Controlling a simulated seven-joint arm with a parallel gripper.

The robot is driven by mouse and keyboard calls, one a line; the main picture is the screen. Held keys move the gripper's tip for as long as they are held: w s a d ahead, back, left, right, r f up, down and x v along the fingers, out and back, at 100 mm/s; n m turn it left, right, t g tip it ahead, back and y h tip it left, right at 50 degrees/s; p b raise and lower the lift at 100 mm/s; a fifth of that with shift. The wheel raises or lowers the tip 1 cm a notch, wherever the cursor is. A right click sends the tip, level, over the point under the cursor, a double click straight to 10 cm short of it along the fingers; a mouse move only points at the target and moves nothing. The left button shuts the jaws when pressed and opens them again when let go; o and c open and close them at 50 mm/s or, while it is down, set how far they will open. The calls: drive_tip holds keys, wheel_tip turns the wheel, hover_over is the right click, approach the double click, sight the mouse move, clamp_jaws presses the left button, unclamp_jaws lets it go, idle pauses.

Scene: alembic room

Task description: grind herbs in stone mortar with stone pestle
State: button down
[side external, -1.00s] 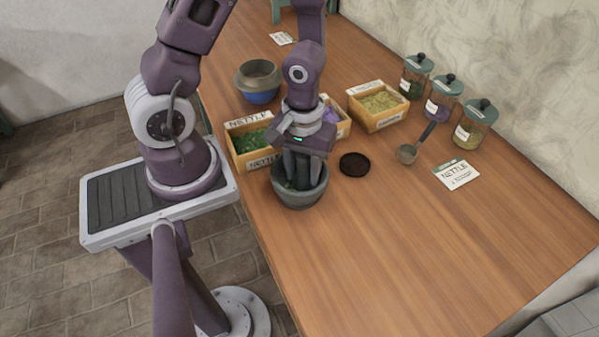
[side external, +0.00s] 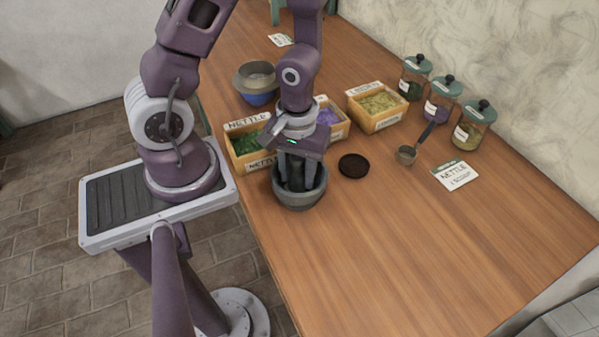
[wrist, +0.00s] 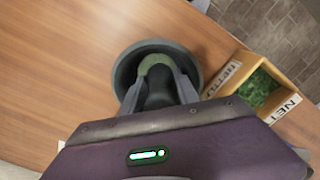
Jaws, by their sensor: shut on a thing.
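The grey stone mortar (side external: 300,198) stands on the wooden table near its left edge; its rim also shows in the wrist view (wrist: 122,70). My gripper (side external: 295,180) points down into the mortar and is shut on the dark stone pestle (wrist: 158,88). The pestle's lower end is inside the bowl. Some green matter (wrist: 156,62) shows in the bowl beside the pestle in the wrist view. How finely it is ground cannot be told. The fingers hide much of the pestle in the side view.
Boxes of nettle (side external: 243,146), purple herb (side external: 333,120) and yellow-green herb (side external: 377,107) stand behind the mortar. A dark round disc (side external: 353,165), a scoop (side external: 407,154), a nettle card (side external: 455,174) and lidded jars (side external: 468,132) lie to the right. The front table is clear.

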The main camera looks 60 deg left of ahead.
drive_tip(key=shift+s+d+r, duration=0.1)
drive_tip(key=shift+s+d, duration=0.15)
drive_tip(key=shift+d, duration=0.2)
drive_tip(key=shift+w+a, duration=0.3)
drive_tip(key=shift+w, duration=0.35)
drive_tip(key=shift+s+a, duration=0.15)
drive_tip(key=shift+s, duration=0.55)
drive_tip(key=shift+w+d, duration=0.55)
drive_tip(key=shift+s+a, duration=0.15)
drive_tip(key=shift+a, duration=0.55)
drive_tip(key=shift+s+d, duration=0.4)
drive_tip(key=shift+d, duration=0.2)
drive_tip(key=shift+w+a, duration=0.3)
drive_tip(key=shift+w, duration=0.4)
drive_tip(key=shift+s+a, duration=0.15)
drive_tip(key=shift+s, duration=0.75)
